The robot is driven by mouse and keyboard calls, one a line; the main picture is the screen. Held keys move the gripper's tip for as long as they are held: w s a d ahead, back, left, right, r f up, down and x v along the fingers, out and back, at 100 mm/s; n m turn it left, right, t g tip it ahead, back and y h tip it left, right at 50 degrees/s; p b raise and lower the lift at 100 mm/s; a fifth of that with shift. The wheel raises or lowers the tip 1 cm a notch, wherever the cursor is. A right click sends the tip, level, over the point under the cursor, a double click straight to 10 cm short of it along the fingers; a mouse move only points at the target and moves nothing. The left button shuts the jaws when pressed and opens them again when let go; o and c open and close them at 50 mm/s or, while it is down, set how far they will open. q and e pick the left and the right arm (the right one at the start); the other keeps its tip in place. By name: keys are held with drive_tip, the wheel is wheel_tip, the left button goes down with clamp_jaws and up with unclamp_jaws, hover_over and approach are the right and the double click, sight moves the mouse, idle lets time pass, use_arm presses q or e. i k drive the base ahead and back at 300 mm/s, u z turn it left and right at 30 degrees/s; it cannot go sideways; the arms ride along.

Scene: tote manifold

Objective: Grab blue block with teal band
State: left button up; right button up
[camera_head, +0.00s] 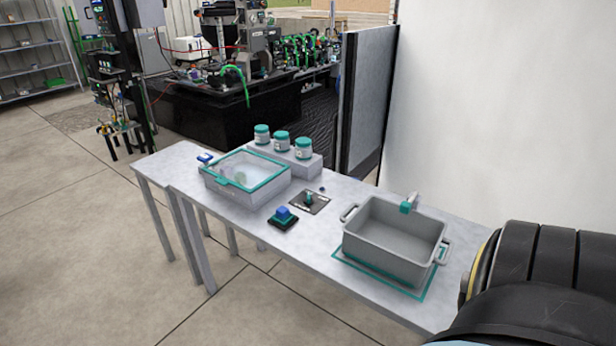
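A small blue block (284,212) sits on a dark square base near the front edge of the grey table (315,250). A teal strip seems to show at its lower part, but it is too small to be sure. Another small blue piece (205,157) is at the table's back left, beside the teal-rimmed box; I cannot tell its details. Neither of my grippers is in view. A dark, rounded part of my own arm fills the lower right corner and covers the table's right end.
A grey tote (394,240) with two handles stands on a teal-outlined area at right. A teal-rimmed clear-topped box (246,180) is at left. Several teal-lidded jars (281,141) stand on a raised block behind. A dark plate with a knob (310,202) lies between box and tote.

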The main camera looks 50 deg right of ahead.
sight(282, 213)
drive_tip(key=k, duration=0.3)
drive_tip(key=z, duration=0.9)
